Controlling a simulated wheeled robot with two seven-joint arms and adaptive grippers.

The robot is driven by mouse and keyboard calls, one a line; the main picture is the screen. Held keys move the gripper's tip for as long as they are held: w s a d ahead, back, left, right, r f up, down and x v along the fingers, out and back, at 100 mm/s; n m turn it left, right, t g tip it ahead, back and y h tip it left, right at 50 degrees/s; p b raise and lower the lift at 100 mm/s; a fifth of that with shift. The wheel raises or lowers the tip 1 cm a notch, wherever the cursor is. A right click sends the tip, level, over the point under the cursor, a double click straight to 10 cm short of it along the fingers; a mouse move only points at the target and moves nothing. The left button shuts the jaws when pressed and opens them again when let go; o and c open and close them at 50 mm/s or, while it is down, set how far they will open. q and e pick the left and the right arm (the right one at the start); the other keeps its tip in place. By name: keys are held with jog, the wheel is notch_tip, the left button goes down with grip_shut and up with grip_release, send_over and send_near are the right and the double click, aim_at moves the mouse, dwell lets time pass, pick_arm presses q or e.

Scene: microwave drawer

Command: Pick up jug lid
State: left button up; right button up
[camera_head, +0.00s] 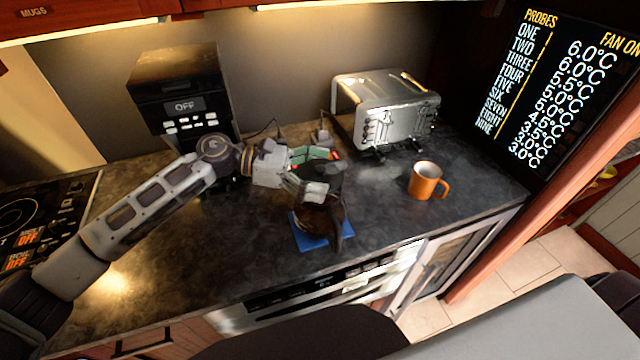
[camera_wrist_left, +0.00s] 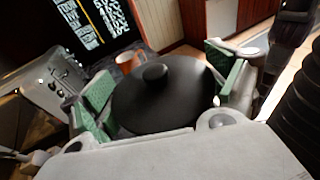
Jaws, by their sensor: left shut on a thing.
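The jug lid (camera_wrist_left: 165,98) is a round black disc with a small knob, filling the middle of the left wrist view. In the head view the lid (camera_head: 328,174) is a dark shape partly behind my fingers. My left gripper (camera_head: 316,172) is shut on it; in the left wrist view the green pads of my gripper (camera_wrist_left: 160,95) sit at both sides of the lid. The dark jug (camera_head: 326,214) stands below on a blue mat (camera_head: 304,238), its handle toward the front. I cannot tell whether the lid touches the jug. My right gripper is not in view.
An orange mug (camera_head: 426,181) stands to the right on the dark counter (camera_head: 240,250). A steel toaster (camera_head: 385,108) is at the back, and a black coffee machine (camera_head: 182,100) at the back left. The stovetop (camera_head: 40,215) is at far left. The counter's front left is clear.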

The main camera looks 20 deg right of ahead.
aim_at(320, 168)
pick_arm(q)
notch_tip(320, 168, up, 5)
jog(key=shift+r+b, duration=0.2)
jog(key=shift+b, duration=0.2)
jog(key=shift+r, duration=0.3)
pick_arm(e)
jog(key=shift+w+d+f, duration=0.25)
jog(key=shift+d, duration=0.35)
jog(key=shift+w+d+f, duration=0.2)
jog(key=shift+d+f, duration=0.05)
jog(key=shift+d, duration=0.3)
